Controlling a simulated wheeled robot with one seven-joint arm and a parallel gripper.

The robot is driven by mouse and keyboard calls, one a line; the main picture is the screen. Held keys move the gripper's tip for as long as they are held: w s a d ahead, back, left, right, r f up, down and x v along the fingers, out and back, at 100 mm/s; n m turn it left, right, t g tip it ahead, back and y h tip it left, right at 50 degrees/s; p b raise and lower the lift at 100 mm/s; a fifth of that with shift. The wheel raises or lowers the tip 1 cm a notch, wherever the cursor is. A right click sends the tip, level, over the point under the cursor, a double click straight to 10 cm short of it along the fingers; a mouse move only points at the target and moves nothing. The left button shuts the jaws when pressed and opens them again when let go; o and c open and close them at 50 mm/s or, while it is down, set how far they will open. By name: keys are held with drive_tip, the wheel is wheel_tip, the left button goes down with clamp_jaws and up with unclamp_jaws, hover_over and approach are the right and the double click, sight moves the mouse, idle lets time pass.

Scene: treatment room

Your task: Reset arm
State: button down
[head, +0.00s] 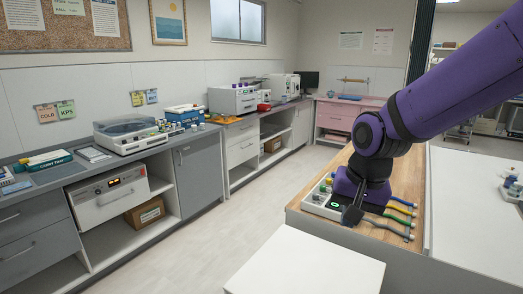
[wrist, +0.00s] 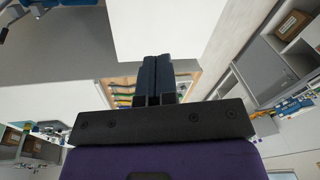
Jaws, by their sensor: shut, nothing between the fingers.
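My purple arm reaches in from the upper right of the head view and bends down at a dark joint. My gripper (head: 352,214) hangs low over the wooden counter top, close to a white tray. In the wrist view my gripper (wrist: 157,62) shows two dark fingers pressed together with nothing between them. Whether the fingertips touch anything below cannot be told.
The wooden top (head: 311,198) holds the white tray (head: 319,208) with small vials and several coloured-handled tools (head: 398,214). A white surface (head: 300,262) stands in front. Grey counters with devices (head: 135,133) line the left wall. The floor (head: 235,225) between is clear.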

drive_tip(key=s+d+r+n+t+h, duration=0.1)
drive_tip(key=s+d+r+n+t, duration=0.2)
drive_tip(key=s+d+r, duration=0.8)
drive_tip(key=s+d, duration=0.2)
drive_tip(key=s, duration=0.2)
drive_tip(key=shift+n, duration=0.3)
